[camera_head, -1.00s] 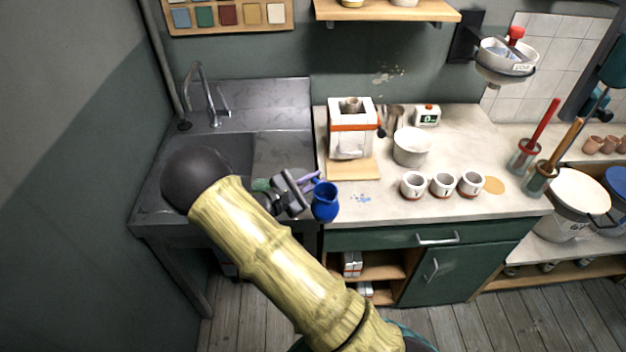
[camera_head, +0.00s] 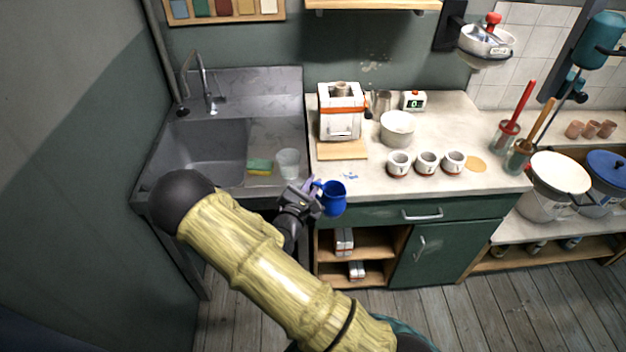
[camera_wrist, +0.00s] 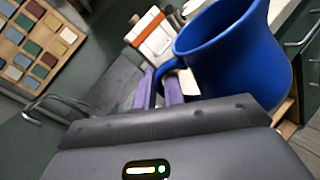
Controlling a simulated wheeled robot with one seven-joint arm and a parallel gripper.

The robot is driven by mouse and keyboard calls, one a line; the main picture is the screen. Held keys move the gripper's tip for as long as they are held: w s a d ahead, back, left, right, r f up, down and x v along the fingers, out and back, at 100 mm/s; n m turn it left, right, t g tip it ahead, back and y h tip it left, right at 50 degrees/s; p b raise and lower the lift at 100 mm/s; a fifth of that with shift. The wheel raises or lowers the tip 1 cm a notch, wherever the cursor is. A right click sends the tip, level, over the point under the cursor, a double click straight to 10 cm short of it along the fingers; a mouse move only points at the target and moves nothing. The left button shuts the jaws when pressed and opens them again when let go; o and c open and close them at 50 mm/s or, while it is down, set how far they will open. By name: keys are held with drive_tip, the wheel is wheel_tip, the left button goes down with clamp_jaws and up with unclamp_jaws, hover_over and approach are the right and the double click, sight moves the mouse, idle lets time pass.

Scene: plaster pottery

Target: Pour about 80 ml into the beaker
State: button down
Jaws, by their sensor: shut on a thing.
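My gripper (camera_head: 312,190) is shut on the handle of a blue jug (camera_head: 334,199) and holds it in front of the counter's front edge, near the sink. In the wrist view the blue jug (camera_wrist: 238,55) fills the upper right, with the purple fingers (camera_wrist: 162,88) at its handle. The jug looks close to upright; its contents are hidden. A clear beaker (camera_head: 288,163) stands on the sink's drainboard, to the left of and behind the jug. I cannot make out any level in the beaker.
A yellow-green sponge (camera_head: 259,166) lies left of the beaker. The sink basin (camera_head: 208,150) is further left. On the counter stand a white-and-orange machine (camera_head: 341,112), a white bowl (camera_head: 397,128) and three small cups (camera_head: 427,162). Blue specks mark the counter near its front edge.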

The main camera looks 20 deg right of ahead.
drive_tip(key=s+a+f+n+t+y, duration=0.1)
drive_tip(key=s+f+n+t+y, duration=0.2)
drive_tip(key=f+n+y, duration=0.4)
drive_tip(key=shift+s+a+f+n+t+y, duration=0.15)
drive_tip(key=shift+s+f+n+t+y, duration=0.2)
drive_tip(key=shift+f+y, duration=1.45)
drive_tip(key=shift+w+r, duration=0.1)
drive_tip(key=shift+r, duration=0.1)
